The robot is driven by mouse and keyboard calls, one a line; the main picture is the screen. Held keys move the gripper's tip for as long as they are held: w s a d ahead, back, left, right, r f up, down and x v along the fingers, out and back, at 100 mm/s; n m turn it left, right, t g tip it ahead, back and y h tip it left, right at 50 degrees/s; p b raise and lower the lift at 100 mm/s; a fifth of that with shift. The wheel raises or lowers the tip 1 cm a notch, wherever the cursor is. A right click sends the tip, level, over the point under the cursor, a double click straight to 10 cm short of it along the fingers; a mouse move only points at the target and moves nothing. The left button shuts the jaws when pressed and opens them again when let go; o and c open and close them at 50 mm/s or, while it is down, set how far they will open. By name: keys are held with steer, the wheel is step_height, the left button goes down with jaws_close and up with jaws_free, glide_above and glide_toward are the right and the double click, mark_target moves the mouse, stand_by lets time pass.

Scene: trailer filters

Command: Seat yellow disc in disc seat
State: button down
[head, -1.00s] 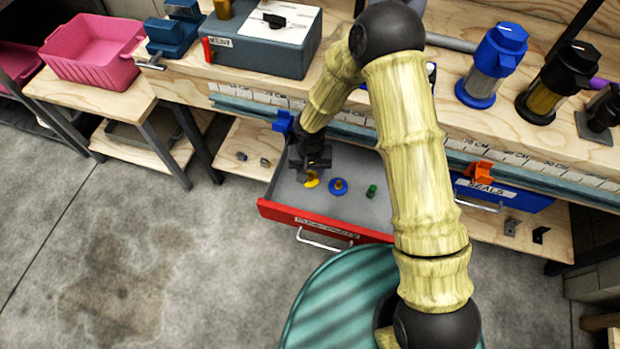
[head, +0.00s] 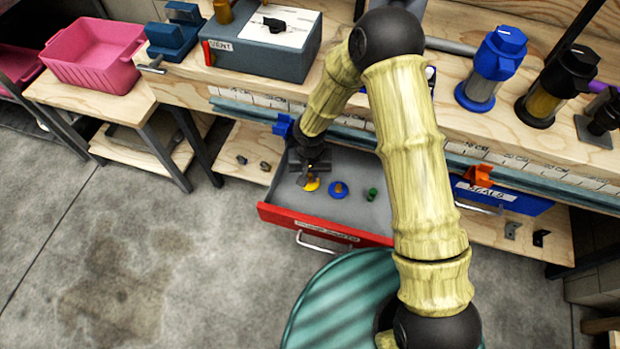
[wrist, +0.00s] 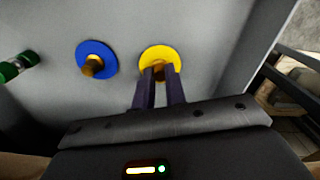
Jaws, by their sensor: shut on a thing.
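The yellow disc (head: 311,185) is in the open red-fronted drawer (head: 312,225), near its left side. It also shows in the wrist view (wrist: 161,57), a flat yellow ring with a brass-coloured knob at its middle. My gripper (wrist: 160,75) is shut on the yellow disc by this knob. The disc is at or close above the grey drawer floor; I cannot tell whether they touch. In the head view my gripper (head: 311,175) reaches down into the drawer. I cannot identify the disc seat in these views.
A blue disc (head: 338,190) with a similar knob and a green piece (head: 372,194) lie in the drawer, right of the yellow disc. The blue drawer (head: 505,194) is at right. The bench above holds a grey box (head: 262,45), a blue-capped unit (head: 492,68) and a black-capped unit (head: 557,85).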

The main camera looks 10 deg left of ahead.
mark_target(310, 177)
steer(key=shift+r, duration=0.1)
step_height(310, 177, up, 18)
steer(key=p, duration=0.4)
stand_by(0.4)
